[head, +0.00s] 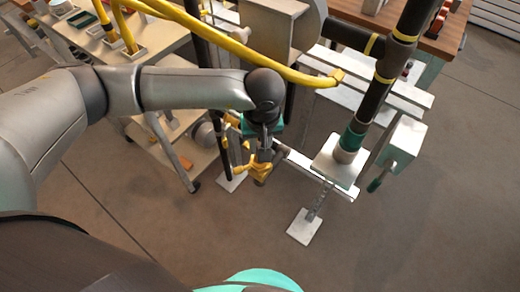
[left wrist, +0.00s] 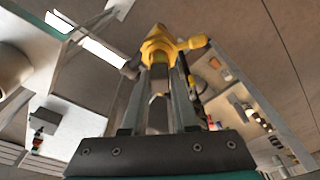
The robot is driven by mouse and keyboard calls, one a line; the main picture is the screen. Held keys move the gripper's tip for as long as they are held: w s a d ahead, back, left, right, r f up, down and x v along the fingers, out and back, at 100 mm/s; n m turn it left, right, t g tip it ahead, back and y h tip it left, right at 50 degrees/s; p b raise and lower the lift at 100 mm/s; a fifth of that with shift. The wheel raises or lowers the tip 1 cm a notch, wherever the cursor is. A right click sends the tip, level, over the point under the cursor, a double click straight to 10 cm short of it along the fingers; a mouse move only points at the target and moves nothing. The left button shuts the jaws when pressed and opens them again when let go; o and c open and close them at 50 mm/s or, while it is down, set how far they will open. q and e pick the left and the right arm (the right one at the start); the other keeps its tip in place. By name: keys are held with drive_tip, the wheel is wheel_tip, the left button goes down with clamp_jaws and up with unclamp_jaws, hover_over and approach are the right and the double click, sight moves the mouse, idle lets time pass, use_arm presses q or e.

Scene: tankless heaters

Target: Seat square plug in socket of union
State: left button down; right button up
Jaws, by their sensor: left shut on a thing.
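My left gripper (head: 262,160) reaches down from the left arm in the middle of the head view, beside a yellow brass-coloured union (head: 261,172). In the left wrist view the two long fingers (left wrist: 160,68) point up the picture, with the union (left wrist: 158,44) at their tips. A small grey piece, apparently the square plug (left wrist: 158,80), shows between the fingers, which are shut on it. The union has a side arm towards the right in that view. The union's socket is hidden, and I cannot tell whether the plug is inside it. My right gripper is not in view.
A thick dark pipe with a teal band (head: 353,137) stands on a white plate to the right. A yellow hose (head: 240,58) passes above the gripper. A cart (head: 172,140) stands to the left. Bare floor (head: 400,240) lies in front.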

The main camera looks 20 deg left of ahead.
use_arm(q)
drive_tip(key=shift+f, duration=1.05)
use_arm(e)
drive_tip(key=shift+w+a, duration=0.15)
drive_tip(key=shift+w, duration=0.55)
use_arm(q)
drive_tip(key=shift+f, duration=0.1)
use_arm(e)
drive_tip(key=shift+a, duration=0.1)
use_arm(q)
drive_tip(key=shift+b, duration=0.3)
drive_tip(key=c, duration=0.7)
unclamp_jaws()
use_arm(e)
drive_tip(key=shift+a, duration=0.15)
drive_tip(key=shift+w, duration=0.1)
